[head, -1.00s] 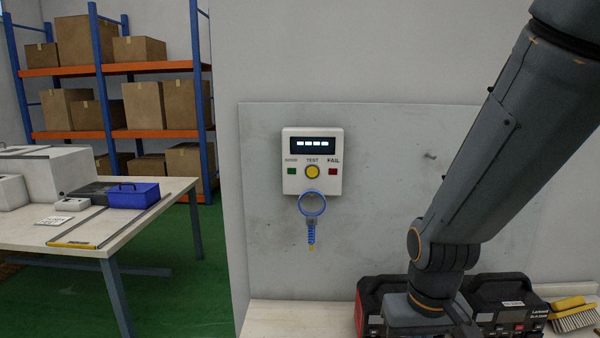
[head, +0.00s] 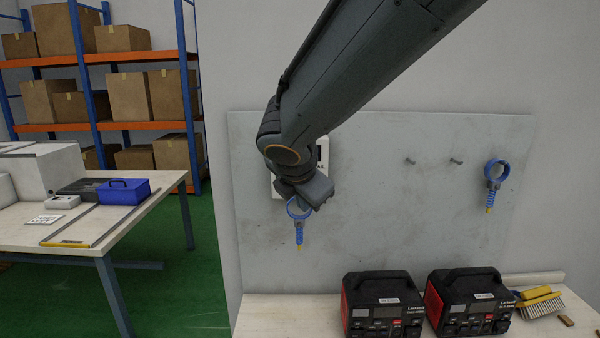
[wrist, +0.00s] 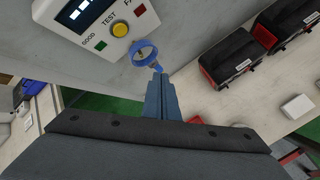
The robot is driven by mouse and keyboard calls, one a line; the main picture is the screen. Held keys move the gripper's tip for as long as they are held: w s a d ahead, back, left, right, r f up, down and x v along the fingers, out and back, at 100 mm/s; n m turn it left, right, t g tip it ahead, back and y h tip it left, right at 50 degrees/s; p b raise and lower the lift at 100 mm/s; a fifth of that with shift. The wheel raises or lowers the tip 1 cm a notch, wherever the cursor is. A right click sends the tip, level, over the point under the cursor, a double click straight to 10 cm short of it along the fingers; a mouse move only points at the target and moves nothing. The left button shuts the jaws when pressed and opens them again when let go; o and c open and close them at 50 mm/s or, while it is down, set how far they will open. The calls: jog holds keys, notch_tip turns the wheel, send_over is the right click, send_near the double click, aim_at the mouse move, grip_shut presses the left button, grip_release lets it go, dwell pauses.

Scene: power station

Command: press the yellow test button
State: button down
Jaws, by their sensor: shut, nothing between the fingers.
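The white tester box (head: 323,155) hangs on the grey wall panel, mostly hidden behind my arm in the head view. In the wrist view the box (wrist: 88,25) shows at the top left with a lit display. Its yellow test button (wrist: 120,29) sits between a green and a red button and is hidden in the head view. A blue ring with a coiled cord (head: 299,232) hangs just below the box. My gripper (wrist: 157,74) is shut and empty, its tips by the blue ring (wrist: 145,52) and below the yellow button. I cannot tell if they touch the ring.
Two black and red power units (head: 384,305) (head: 466,302) stand on the bench below, with a brush (head: 541,305) to their right. Another blue ring (head: 495,172) hangs at the panel's right. A table with a blue toolbox (head: 124,191) stands left. The panel's middle is clear except for pegs.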

jog(key=shift+w+a+r+n+t, duration=0.2)
jog(key=shift+a+r+n+t, duration=0.1)
jog(key=shift+a+r+n, duration=0.3)
jog(key=shift+d, duration=0.15)
jog(key=w+p, duration=0.1)
jog(key=w, duration=0.7)
jog(key=shift+w+d, duration=0.15)
jog(key=shift+w, duration=0.25)
dwell(1.6)
jog(key=shift+w+p, duration=0.35)
jog(key=shift+w, duration=0.05)
jog(key=shift+w, duration=0.4)
dwell(0.6)
jog(key=shift+s, duration=0.8)
